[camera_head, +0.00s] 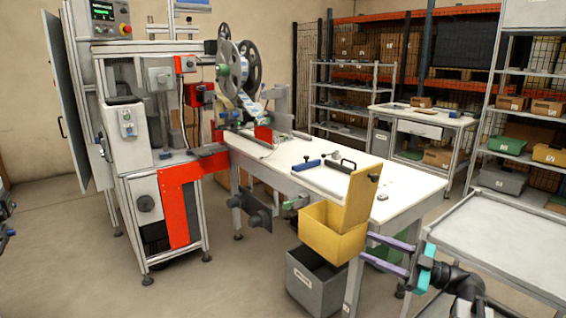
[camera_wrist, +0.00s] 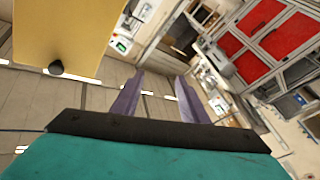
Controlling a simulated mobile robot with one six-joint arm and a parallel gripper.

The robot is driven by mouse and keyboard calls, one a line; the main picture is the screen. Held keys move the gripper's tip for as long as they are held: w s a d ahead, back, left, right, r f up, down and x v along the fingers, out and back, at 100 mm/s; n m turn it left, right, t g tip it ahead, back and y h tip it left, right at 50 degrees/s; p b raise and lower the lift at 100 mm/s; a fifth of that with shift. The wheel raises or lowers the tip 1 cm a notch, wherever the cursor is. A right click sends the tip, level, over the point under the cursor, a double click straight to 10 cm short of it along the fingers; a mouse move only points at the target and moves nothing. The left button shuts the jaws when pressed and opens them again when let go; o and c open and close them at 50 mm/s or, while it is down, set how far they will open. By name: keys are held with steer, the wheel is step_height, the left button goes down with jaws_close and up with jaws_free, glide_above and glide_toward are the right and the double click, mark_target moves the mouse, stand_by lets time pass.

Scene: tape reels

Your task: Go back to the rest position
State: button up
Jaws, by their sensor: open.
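My gripper (camera_head: 387,257) shows at the lower right of the head view, in front of the near end of the white table (camera_head: 400,193). Its two purple fingers point left and are spread apart with nothing between them. In the wrist view the gripper (camera_wrist: 159,92) also shows open and empty. A yellow bin (camera_head: 328,239) with a raised lid (camera_head: 362,190) is just left of the fingertips; I cannot tell whether they touch. In the wrist view a yellow panel with a dark knob (camera_wrist: 56,67) fills the upper left.
A grey bin (camera_head: 313,285) stands below the yellow bin. A grey tray cart (camera_head: 500,235) is close on the right of my arm. A machine with tape reels (camera_head: 240,70) stands at the left. Shelves (camera_head: 350,95) line the back.

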steer(key=s+a+f+m+g+h+p, duration=0.1)
steer(key=a+f+m+g+p, duration=0.15)
steer(key=a+f, duration=0.45)
steer(key=s+a+f+m+g+h+p, duration=0.1)
steer(key=s+a+f+g+p, duration=0.1)
steer(key=a+f+p, duration=0.4)
steer(key=s+a+f+m+g+h+p, duration=0.25)
steer(key=s+a+f, duration=0.25)
steer(key=s+f, duration=0.3)
steer(key=s+a+f+m+g+h+p, duration=0.1)
steer(key=s+a+f+g+h, duration=0.25)
steer(key=f, duration=0.55)
steer(key=s+d+f+m+g+h+p, duration=0.1)
steer(key=s+f+m+g+h+p, duration=0.1)
steer(key=s+f, duration=0.5)
steer(key=s+d+f+m+g+h+p, duration=0.2)
steer(key=s+f+h, duration=0.15)
steer(key=s, duration=0.65)
steer(key=s+d+f+m+h, duration=0.2)
steer(key=d+f+m+h, duration=0.2)
steer(key=d+m, duration=0.4)
steer(key=d+t+h, duration=0.1)
steer(key=d, duration=0.2)
steer(key=shift+f, duration=0.35)
